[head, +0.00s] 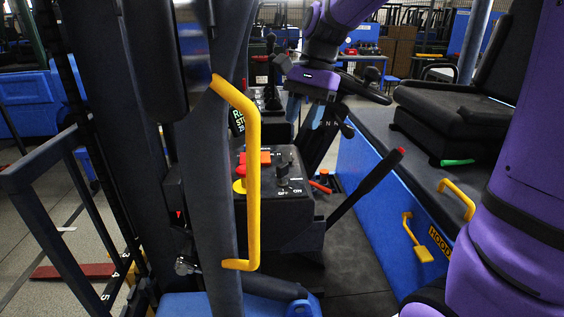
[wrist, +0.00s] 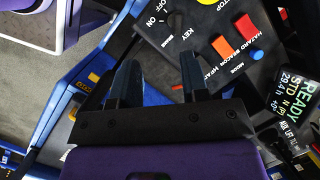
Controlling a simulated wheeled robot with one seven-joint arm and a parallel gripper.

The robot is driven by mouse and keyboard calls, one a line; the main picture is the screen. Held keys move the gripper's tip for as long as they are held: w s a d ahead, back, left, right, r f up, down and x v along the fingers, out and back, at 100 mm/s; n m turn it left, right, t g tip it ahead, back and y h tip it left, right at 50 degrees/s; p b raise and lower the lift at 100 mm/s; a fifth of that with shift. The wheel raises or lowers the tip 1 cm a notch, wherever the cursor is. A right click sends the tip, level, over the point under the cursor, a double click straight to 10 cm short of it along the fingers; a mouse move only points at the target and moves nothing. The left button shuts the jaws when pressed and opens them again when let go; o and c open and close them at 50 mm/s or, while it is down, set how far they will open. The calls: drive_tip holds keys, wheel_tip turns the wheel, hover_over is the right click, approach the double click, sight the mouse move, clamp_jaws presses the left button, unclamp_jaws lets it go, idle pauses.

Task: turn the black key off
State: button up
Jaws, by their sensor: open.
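The black key (head: 283,173) stands up from the dark control panel (head: 305,203), close to the ON and OFF lettering. In the wrist view the key (wrist: 178,23) is a dark upright shape at the top, beside the words KEY, ON and OFF; its exact turn is hard to tell. My gripper (head: 306,112) is above and behind the panel in the head view. In the wrist view my gripper (wrist: 160,75) has its two dark fingers spread with nothing between them. The key lies beyond the fingertips, apart from them.
A red-and-yellow stop button (head: 240,180) sits left of the key. Orange (wrist: 222,47), red (wrist: 246,27) and blue (wrist: 257,54) switches are nearby. A yellow grab handle (head: 253,180) on a dark pillar, a red-tipped lever (head: 370,185) and a seat (head: 460,110) crowd the cab.

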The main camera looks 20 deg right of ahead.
sight(283, 164)
drive_tip(key=a+f, duration=0.1)
drive_tip(key=f, duration=0.3)
drive_tip(key=w+a+f+m, duration=0.1)
drive_tip(key=f, duration=0.3)
drive_tip(key=a+f+m, duration=0.1)
drive_tip(key=a+f, duration=0.1)
drive_tip(key=f, duration=0.1)
drive_tip(key=shift+w+f+g+y, duration=0.3)
drive_tip(key=shift+w+f+g, duration=0.1)
drive_tip(key=shift+c, duration=0.4)
clamp_jaws()
